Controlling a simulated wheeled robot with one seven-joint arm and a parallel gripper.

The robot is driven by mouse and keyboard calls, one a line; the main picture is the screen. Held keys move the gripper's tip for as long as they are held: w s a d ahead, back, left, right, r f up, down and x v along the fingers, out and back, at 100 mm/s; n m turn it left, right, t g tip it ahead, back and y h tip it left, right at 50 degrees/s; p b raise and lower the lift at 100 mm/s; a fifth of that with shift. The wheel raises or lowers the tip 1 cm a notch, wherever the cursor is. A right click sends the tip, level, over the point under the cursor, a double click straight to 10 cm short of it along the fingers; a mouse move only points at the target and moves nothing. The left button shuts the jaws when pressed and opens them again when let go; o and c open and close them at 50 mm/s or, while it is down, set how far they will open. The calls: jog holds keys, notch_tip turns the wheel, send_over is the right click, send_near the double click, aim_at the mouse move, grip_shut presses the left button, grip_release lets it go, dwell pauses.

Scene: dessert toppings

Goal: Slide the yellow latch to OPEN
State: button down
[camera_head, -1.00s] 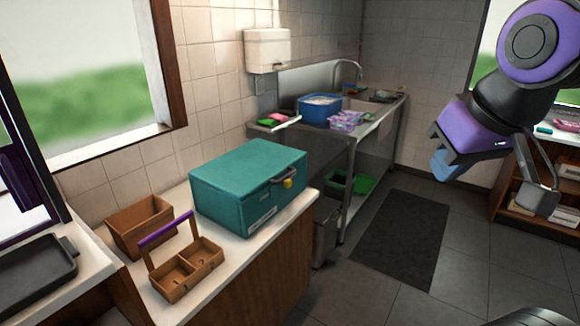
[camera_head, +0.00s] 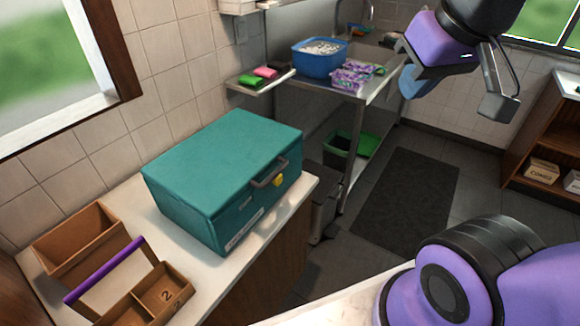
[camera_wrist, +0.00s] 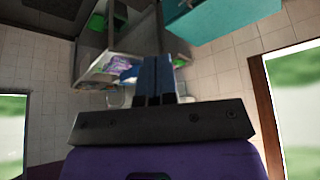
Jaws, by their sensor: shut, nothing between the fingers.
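A teal box (camera_head: 215,170) with a closed lid stands on the white counter. The small yellow latch (camera_head: 278,181) is on its front face, just below a grey handle (camera_head: 270,172). The latch's exact position is too small to tell. In the wrist view, part of the teal box (camera_wrist: 225,18) shows at the top, and the latch is not visible there. My gripper (camera_wrist: 155,65) has blue fingers that are shut and empty. In the head view, its blue fingers (camera_head: 407,82) are raised at the upper right, well away from the box.
A wooden bin (camera_head: 78,243) and a divided wooden caddy (camera_head: 160,290) with a purple handle stand left of the box. A steel sink bench (camera_head: 375,92) with a blue tub (camera_head: 318,62) is behind. Open floor with a dark mat (camera_head: 405,205) lies to the right.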

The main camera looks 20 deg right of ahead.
jog(key=w+f+n+g+y, duration=0.1)
jog(key=w+f+g+y, duration=0.35)
jog(key=w+f, duration=0.45)
jog(key=w+f+g+y, duration=0.4)
jog(key=w+f+y, duration=0.15)
jog(key=w, duration=0.65)
jog(key=w+d+f+m+t+y, duration=0.1)
jog(key=w+d+f+t+y, duration=0.1)
jog(key=f, duration=0.6)
jog(key=w+d+f+m+t+y, duration=0.1)
jog(key=w+d+f+t+y, duration=0.1)
jog(key=f, duration=0.7)
jog(key=w+d+f+t+y, duration=0.2)
jog(key=w+f+y, duration=0.1)
jog(key=f, duration=0.5)
jog(key=shift+w+d+f+m+y, duration=0.25)
jog(key=shift+w+f+m+y, duration=0.15)
jog(key=shift+w, duration=0.45)
jog(key=shift+a, duration=0.1)
